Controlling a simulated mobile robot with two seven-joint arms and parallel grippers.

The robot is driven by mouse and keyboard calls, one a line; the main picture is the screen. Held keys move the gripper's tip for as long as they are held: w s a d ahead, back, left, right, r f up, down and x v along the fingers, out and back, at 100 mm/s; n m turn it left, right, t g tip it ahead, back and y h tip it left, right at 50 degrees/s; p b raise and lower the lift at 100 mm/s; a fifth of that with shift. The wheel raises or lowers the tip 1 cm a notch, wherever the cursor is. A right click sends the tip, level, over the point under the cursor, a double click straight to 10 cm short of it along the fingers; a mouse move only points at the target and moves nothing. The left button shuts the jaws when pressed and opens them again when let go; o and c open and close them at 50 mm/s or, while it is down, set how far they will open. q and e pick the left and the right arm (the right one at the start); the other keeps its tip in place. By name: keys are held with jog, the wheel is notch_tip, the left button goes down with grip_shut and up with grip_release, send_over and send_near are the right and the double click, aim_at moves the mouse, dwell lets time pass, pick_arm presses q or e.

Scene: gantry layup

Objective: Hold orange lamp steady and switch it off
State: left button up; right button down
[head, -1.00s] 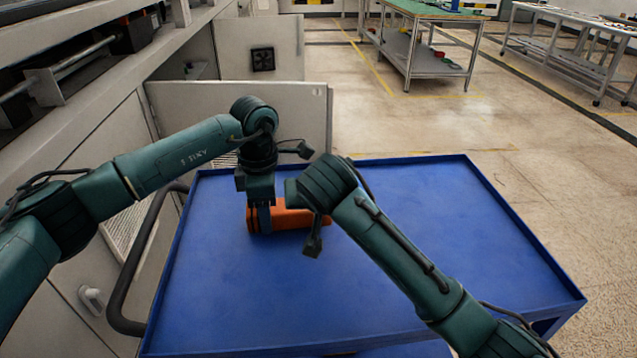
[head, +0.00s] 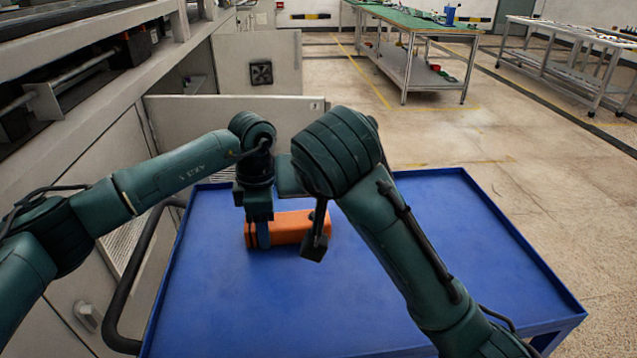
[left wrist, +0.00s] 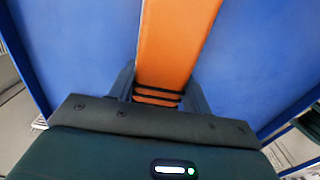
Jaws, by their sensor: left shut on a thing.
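The orange lamp (head: 290,228) lies on its side on the blue cart top (head: 420,260), near its back left part. It also shows in the left wrist view (left wrist: 177,45), with dark grooves near its close end. My left gripper (head: 263,236) points down and is shut on the lamp's left end, one finger on either side in the left wrist view (left wrist: 158,85). My right arm's wrist is above and to the right of the lamp and covers part of it. No switch can be made out.
The cart has a raised blue rim (head: 520,245), and its front and right top is clear. An open grey cabinet door (head: 235,120) stands behind it. A black handle bar (head: 135,275) runs along the left side. Workbenches (head: 425,55) stand farther back.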

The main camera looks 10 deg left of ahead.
pick_arm(q)
jog(key=o, duration=1.2)
